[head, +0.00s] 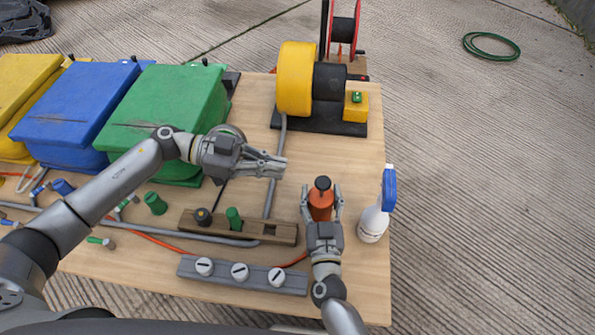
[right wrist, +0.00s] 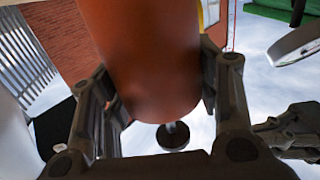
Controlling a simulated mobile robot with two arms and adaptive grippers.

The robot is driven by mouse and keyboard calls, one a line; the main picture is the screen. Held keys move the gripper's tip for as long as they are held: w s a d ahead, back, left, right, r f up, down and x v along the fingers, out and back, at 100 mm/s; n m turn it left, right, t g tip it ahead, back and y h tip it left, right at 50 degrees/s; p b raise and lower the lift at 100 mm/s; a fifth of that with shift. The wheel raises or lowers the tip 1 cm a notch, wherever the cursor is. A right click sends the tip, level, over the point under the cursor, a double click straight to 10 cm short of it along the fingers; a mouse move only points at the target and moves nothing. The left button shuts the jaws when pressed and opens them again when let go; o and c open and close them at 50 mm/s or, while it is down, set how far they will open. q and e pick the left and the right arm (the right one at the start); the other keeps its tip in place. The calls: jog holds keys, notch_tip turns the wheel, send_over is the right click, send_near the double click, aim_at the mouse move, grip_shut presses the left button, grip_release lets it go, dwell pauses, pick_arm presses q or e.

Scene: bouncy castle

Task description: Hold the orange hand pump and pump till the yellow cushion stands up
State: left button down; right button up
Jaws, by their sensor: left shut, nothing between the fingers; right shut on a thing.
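The orange hand pump (head: 320,206) stands about upright near the right side of the table, with a black knob (head: 322,183) on top. My right gripper (head: 321,194) is shut on its body, a finger on each side. In the right wrist view the orange body (right wrist: 140,60) fills the space between the fingers and the knob (right wrist: 173,135) shows below. I cannot tell whether the pump's base touches the table. My left gripper (head: 280,165) is shut and empty, up and left of the pump, apart from it. The yellow cushion (head: 22,88) is at the far left, partly cut off.
Blue (head: 75,105) and green (head: 165,105) cushions sit beside the yellow one. A yellow and black blower (head: 296,80) stands behind. A spray bottle (head: 374,220) is close right of the pump. A wooden valve block (head: 270,231) and a grey block with white knobs (head: 240,272) lie in front.

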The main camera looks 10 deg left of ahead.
pick_arm(q)
jog(key=shift+v, duration=1.15)
pick_arm(e)
jog(key=shift+d, duration=0.1)
pick_arm(q)
notch_tip(320, 180, up, 4)
jog(key=shift+d+r, duration=0.1)
dwell(0.4)
jog(key=shift+d+f, duration=1.05)
jog(key=shift+d, duration=0.6)
jog(key=shift+d+f, duration=1.05)
jog(key=shift+d, duration=0.6)
jog(key=shift+d+f, duration=1.05)
jog(key=shift+d, duration=0.6)
